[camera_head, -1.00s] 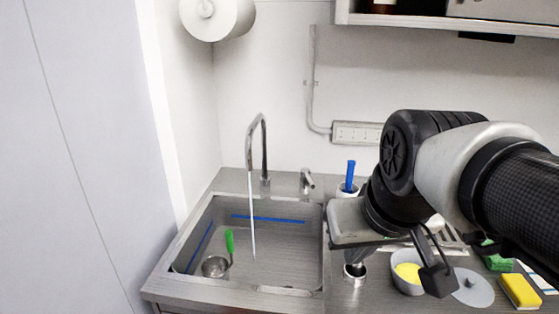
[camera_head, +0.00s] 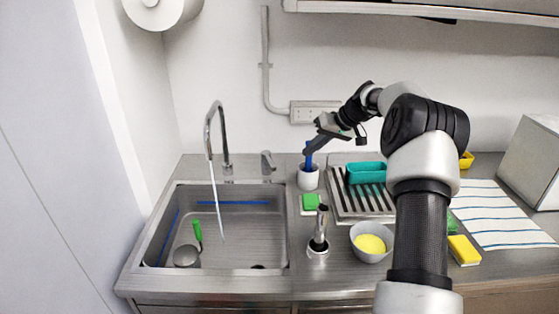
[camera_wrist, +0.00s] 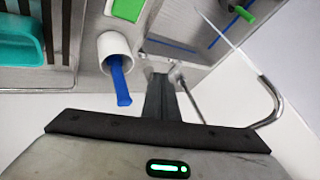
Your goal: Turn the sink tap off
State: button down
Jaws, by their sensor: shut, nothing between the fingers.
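The curved metal sink tap (camera_head: 224,135) stands behind the sink (camera_head: 255,232), and a thin stream of water (camera_head: 216,205) runs from its spout. A short metal lever (camera_head: 267,162) stands on the counter to the right of the tap. My gripper (camera_head: 308,149) is shut and empty, above the back of the counter and to the right of the lever. In the wrist view, which is turned over, the gripper (camera_wrist: 158,82) points towards the lever (camera_wrist: 176,72), with the tap (camera_wrist: 274,105) further right. Whether the fingertips touch the lever cannot be told.
A white cup (camera_head: 308,180) with a blue-handled brush (camera_wrist: 121,85) stands close to my gripper. A drying rack (camera_head: 350,205) with a teal tub (camera_head: 366,174), a grey bowl (camera_head: 371,247) and a metal cylinder (camera_head: 320,225) are to the right. A green-handled ladle (camera_head: 197,235) lies in the sink.

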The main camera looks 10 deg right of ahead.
aim_at(273, 168)
jog(key=a+r+p+x, duration=0.1)
jog(key=a+p+x, duration=0.1)
jog(key=x, duration=1)
jog(key=shift+w+r, duration=0.15)
jog(key=a+b, duration=0.1)
jog(key=a+m+t+b, duration=0.1)
jog(key=a+b, duration=0.1)
jog(key=shift+s+f, duration=0.25)
jog(key=shift+a+r, duration=0.25)
jog(key=shift+a, duration=0.15)
